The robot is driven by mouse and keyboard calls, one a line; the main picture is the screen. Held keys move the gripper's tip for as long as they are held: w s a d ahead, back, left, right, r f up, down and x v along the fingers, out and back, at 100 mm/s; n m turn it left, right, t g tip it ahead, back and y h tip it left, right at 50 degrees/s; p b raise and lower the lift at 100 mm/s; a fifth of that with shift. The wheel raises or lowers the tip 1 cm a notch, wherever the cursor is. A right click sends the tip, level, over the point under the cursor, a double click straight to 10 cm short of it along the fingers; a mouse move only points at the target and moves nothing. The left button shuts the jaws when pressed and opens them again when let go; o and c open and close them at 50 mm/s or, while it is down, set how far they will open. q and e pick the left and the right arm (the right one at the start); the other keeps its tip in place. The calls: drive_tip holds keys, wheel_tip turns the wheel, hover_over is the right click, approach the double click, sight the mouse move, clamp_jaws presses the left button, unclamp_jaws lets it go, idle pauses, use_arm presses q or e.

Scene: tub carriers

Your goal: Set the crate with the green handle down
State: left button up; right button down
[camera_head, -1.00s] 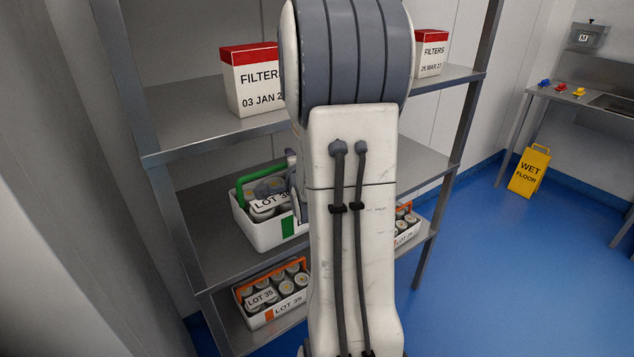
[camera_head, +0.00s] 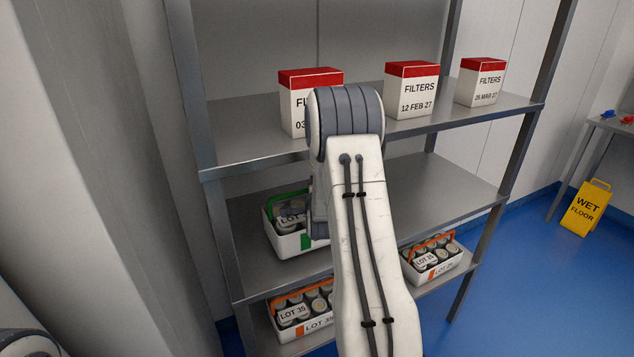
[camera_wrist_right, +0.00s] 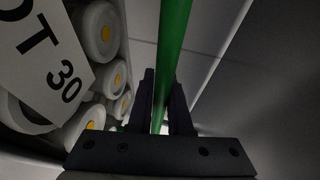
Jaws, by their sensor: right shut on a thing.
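The crate with the green handle (camera_head: 291,247) is white, holds jars and shows a LOT label. It is level at the middle shelf (camera_head: 360,245), left of and partly behind my right arm. I cannot tell whether its base touches the shelf. In the right wrist view, the green handle (camera_wrist_right: 171,45) runs between the fingers of my right gripper (camera_wrist_right: 160,90), which is shut on it. Jars and a LOT 30 card lie beside it there. My left gripper is out of view.
Crates with orange handles stand on the bottom shelf, at left (camera_head: 303,326) and right (camera_head: 437,262). Three FILTERS boxes (camera_head: 412,97) stand on the top shelf (camera_head: 275,148). The middle shelf is clear right of my arm. A yellow wet-floor sign (camera_head: 586,207) stands at right.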

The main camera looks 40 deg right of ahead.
wheel_tip(320, 180, down, 3)
drive_tip(key=shift+r, duration=0.2)
drive_tip(key=shift+f, duration=0.25)
drive_tip(key=c, duration=1.2)
unclamp_jaws()
drive_tip(key=shift+f, duration=0.3)
drive_tip(key=o, duration=0.4)
drive_tip(key=shift+c, duration=0.2)
drive_tip(key=shift+r, duration=0.15)
